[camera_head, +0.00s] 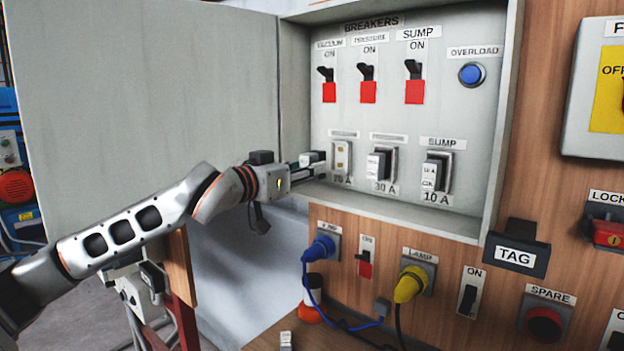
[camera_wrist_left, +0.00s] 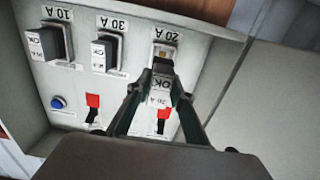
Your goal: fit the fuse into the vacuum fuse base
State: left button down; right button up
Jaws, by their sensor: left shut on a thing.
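My left gripper (camera_head: 318,168) is shut on a fuse (camera_head: 311,157) just left of the vacuum fuse base. I cannot tell whether fuse and base touch. My right gripper is not in view.
The 30 A fuse (camera_head: 377,165) and the sump fuse (camera_head: 432,174) fill the bases to the right. Breaker switches (camera_head: 367,83) stand above. The open box door (camera_head: 150,90) is at left. A small light object (camera_head: 286,340) lies on a surface below.

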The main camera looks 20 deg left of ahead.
pick_arm(q)
jog(key=shift+w+a+r, duration=0.1)
jog(key=shift+w+a, duration=0.05)
jog(key=shift+w, duration=0.15)
jog(key=shift+s, duration=0.2)
jog(key=shift+x, duration=3)
jog(key=shift+x, duration=1.15)
jog(key=shift+r, duration=0.1)
jog(key=c, duration=1.7)
grip_release()
jog(key=v, duration=1.2)
